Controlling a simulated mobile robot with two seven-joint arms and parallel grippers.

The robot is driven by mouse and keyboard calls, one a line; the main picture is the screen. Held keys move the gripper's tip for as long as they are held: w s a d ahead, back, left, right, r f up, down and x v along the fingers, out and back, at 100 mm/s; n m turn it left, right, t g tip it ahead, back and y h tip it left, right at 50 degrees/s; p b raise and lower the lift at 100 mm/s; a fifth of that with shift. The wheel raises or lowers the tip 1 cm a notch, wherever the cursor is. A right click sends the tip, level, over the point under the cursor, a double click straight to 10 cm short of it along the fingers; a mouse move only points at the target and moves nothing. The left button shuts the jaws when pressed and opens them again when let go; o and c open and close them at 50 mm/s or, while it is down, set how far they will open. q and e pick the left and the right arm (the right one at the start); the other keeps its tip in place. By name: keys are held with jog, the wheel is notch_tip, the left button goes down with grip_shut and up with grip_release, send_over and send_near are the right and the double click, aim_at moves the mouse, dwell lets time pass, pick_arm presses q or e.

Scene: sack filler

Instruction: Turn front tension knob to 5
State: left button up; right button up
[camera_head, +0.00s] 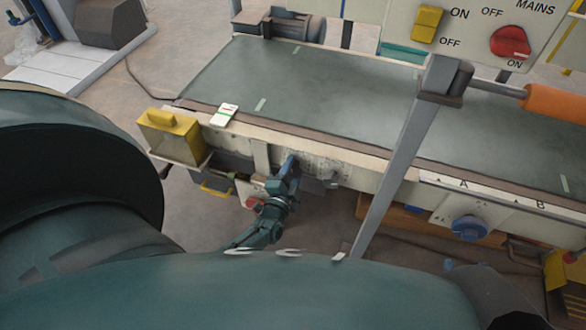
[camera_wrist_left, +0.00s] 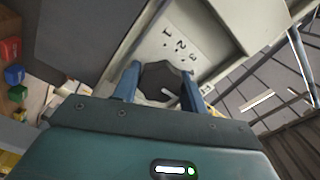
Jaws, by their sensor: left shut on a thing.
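The tension knob is a dark, many-sided knob (camera_wrist_left: 166,78) in the left wrist view, on a pale plate (camera_wrist_left: 178,42) marked 1, 2 and 3. A short white line shows on its lower part. The higher numbers are hidden or too small to read. My left gripper (camera_wrist_left: 160,84) has one blue finger on each side of the knob and is shut on it. In the head view my left gripper (camera_head: 289,167) is at the front side rail of the conveyor, and it hides the knob there. My right gripper is not in view.
A yellow box (camera_head: 173,137) is on the left end. A grey post (camera_head: 398,165) rises right of my left gripper. A blue knob (camera_head: 469,228) is further right.

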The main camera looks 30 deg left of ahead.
dwell(0.5)
pick_arm(q)
jog(key=o, duration=1)
jog(key=shift+c, duration=0.2)
